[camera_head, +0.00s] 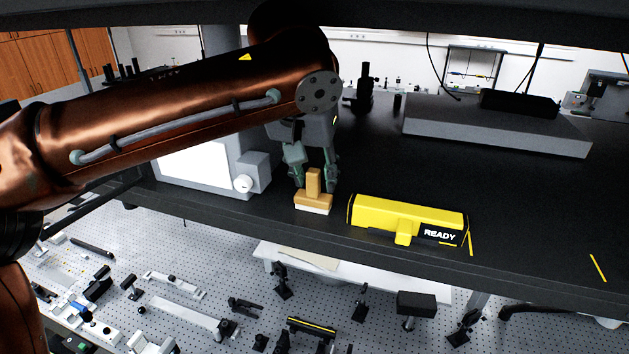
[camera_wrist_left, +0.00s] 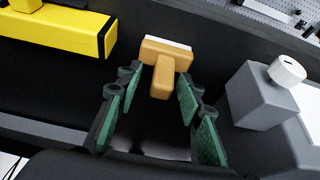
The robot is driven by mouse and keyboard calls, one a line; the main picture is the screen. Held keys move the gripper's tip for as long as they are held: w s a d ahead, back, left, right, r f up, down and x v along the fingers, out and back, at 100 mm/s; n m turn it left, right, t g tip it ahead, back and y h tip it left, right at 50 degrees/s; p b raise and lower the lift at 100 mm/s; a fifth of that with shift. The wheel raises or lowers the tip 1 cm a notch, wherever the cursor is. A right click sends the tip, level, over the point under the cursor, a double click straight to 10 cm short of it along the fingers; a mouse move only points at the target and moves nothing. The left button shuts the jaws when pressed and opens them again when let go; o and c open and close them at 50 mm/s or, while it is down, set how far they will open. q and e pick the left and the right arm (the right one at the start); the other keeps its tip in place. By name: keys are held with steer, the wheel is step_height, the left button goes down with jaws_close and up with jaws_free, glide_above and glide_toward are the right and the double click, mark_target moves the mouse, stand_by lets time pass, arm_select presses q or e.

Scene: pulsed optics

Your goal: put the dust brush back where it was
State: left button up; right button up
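The dust brush (camera_head: 313,201) has a tan wooden block and handle with a pale strip of bristles. It stands upright, handle up, on the dark shelf (camera_head: 530,215) near its front edge. My left gripper (camera_head: 315,182) is above it, fingers pointing down on either side of the handle. In the left wrist view the brush (camera_wrist_left: 166,52) shows ahead between the green finger pads of the left gripper (camera_wrist_left: 157,92). Dark gaps show between pads and handle, so the gripper is open and holds nothing. My right gripper is in neither view.
A yellow box marked READY (camera_head: 405,214) lies just right of the brush. A grey device with a white knob (camera_head: 244,184) stands close on the left. A perforated optics table (camera_head: 200,270) with several mounts lies below. The shelf right of the yellow box is mostly clear.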

arm_select(q)
steer(key=s+a+b, duration=0.4)
steer(key=s+b, duration=0.1)
steer(key=s, duration=0.6)
steer(key=shift+s, duration=0.25)
steer(key=shift+d+f, duration=0.1)
steer(key=shift+f, duration=0.05)
